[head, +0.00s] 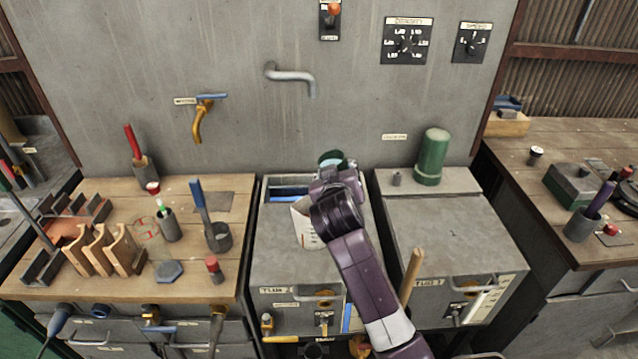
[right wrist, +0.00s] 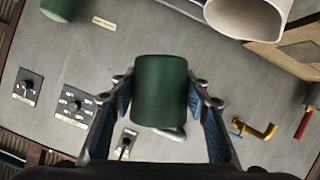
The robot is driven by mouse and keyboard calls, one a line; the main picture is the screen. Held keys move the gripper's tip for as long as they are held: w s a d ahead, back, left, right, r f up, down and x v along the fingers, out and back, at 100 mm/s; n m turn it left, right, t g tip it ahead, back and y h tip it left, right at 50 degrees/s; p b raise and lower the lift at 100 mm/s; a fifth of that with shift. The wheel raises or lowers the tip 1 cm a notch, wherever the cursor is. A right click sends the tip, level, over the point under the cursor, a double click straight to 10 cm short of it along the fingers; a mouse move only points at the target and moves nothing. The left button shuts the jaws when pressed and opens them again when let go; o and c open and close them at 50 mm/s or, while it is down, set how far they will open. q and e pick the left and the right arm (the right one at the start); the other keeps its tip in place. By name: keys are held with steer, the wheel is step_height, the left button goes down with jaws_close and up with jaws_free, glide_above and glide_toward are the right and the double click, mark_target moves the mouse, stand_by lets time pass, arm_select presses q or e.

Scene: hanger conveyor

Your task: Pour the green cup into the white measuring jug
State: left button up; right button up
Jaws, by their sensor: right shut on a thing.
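The green cup (right wrist: 160,92) is held between both fingers of my right gripper (right wrist: 160,105) in the right wrist view. In the head view only a bit of the cup (head: 330,156) shows behind my right gripper (head: 338,172), above the back of the middle tub; its tilt and contents cannot be told. The white measuring jug (head: 302,224), with red marks, stands on the middle tub just left of my right wrist, partly covered by it. The jug (right wrist: 250,15) also shows at the top of the right wrist view, apart from the cup. My left gripper is not in view.
A green cylinder (head: 432,158) stands on the right tub (head: 440,225). A grey spout (head: 292,76) and a yellow tap (head: 203,118) stick out from the wall. The left bench (head: 190,285) holds wooden racks and small pots with tools.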

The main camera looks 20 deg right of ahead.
steer(key=shift+r, duration=0.1)
steer(key=shift+r+n+p, duration=0.1)
steer(key=shift+n+p, duration=0.3)
steer(key=shift+d+n+h+p, duration=0.15)
steer(key=shift+n+h+p, duration=0.2)
steer(key=shift+n+h, duration=0.2)
steer(key=shift+d+n+h, duration=0.1)
steer(key=shift+n+h, duration=0.15)
steer(key=shift+n, duration=0.1)
stand_by(0.4)
steer(key=shift+n+h, duration=0.3)
steer(key=shift+n, duration=0.1)
steer(key=shift+s+p, duration=0.1)
steer(key=shift+p, duration=0.2)
